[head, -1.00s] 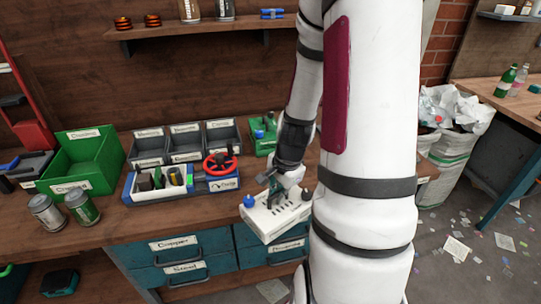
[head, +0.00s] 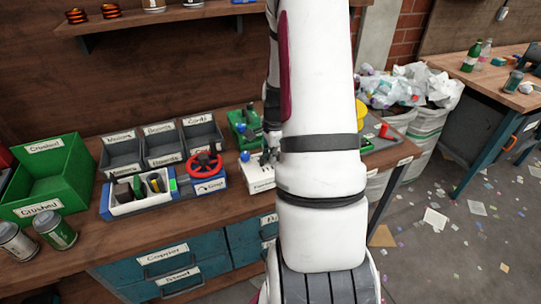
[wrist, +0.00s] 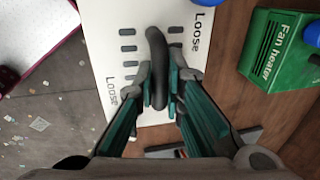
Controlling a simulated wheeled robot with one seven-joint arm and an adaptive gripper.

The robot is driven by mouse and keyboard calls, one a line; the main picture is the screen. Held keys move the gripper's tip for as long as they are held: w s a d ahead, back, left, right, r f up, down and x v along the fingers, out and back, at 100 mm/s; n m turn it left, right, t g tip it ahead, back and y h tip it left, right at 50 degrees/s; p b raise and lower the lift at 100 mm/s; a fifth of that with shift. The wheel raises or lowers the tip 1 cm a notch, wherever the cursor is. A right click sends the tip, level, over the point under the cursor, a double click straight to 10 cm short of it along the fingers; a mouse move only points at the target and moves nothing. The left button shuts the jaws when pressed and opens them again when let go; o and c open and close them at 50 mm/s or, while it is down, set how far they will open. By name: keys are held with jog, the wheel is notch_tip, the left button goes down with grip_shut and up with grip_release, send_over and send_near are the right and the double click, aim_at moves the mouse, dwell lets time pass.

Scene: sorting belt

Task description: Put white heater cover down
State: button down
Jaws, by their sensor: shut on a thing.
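The white heater cover (wrist: 125,38) is a flat white panel with dark slots, "Loose" lettering and a dark bar handle (wrist: 158,70). My gripper (wrist: 162,88) is shut on this handle, one finger on each side. In the head view the cover (head: 258,178) shows only in part, near the bench's front edge, with a blue knob on it. My arm hides the rest of it and most of my gripper (head: 268,156). I cannot tell whether the cover touches the bench.
A green fan heater box (wrist: 268,62) stands beside the cover; bare wood lies between them. In the head view a blue-edged tray (head: 130,205) and a red handwheel (head: 204,163) are left of the cover. Grey bins (head: 163,163) stand behind. White sacks (head: 425,125) stand right.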

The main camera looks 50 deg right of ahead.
jog(key=w+d, duration=0.2)
jog(key=shift+w+d+f, duration=0.1)
jog(key=shift+d+f, duration=0.05)
jog(key=shift+d, duration=0.25)
jog(key=shift+f+p, duration=0.3)
jog(key=shift+f, duration=1.45)
jog(key=shift+f, duration=0.1)
jog(key=c, duration=1.7)
grip_release()
jog(key=shift+f, duration=0.1)
